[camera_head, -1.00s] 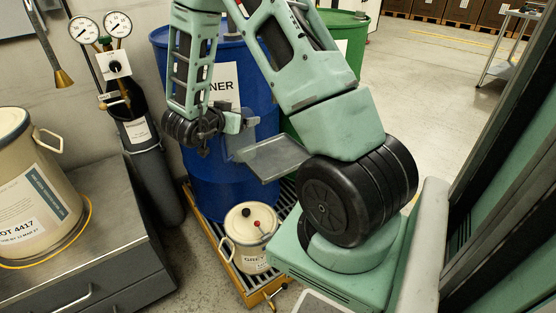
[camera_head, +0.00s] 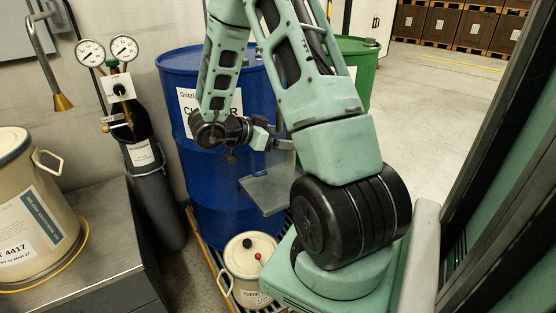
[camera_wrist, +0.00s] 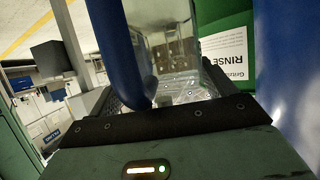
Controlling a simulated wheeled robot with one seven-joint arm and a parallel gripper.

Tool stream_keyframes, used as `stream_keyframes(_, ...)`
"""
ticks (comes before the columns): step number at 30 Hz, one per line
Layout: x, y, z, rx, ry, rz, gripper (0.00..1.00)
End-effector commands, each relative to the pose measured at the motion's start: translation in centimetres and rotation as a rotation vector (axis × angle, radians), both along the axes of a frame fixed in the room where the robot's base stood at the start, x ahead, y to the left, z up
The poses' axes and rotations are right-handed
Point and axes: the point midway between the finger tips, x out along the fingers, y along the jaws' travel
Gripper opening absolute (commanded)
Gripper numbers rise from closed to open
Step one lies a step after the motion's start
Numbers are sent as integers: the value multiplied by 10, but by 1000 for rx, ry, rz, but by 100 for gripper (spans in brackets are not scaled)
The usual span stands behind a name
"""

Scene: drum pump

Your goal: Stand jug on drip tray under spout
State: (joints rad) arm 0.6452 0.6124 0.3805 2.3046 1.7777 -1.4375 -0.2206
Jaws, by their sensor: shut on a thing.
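My gripper (camera_head: 272,142) is in front of the blue drum's right side in the head view, shut on a clear, see-through jug (camera_head: 268,190). In the wrist view the clear jug (camera_wrist: 172,45) fills the upper middle, just beyond the dark gripper mount. I cannot tell which part of it is held.
A blue drum (camera_head: 200,190) stands on a yellow-edged grating (camera_head: 205,250) with a cream can (camera_head: 248,262) in front. A green drum (camera_head: 358,75) is behind. Left are a gas cylinder (camera_head: 150,185), a steel cabinet (camera_head: 110,235) and a cream container (camera_head: 35,205). Free floor lies right.

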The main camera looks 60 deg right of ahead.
Motion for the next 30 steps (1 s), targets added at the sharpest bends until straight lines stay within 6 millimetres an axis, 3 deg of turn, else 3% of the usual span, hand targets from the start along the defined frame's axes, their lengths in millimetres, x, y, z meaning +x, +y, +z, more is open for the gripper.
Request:
stream_keyframes(12, 0, 0, -46, 0, 0, 1, 47)
stream_keyframes(23, 1, 0, -48, -2, -1, 2, 47)
stream_keyframes(24, 1, 0, -48, -2, -1, 1, 88)
stream_keyframes(25, 0, 0, -48, -2, -1, 1, 97)
stream_keyframes(30, 0, 0, -48, -2, -2, 1, 100)
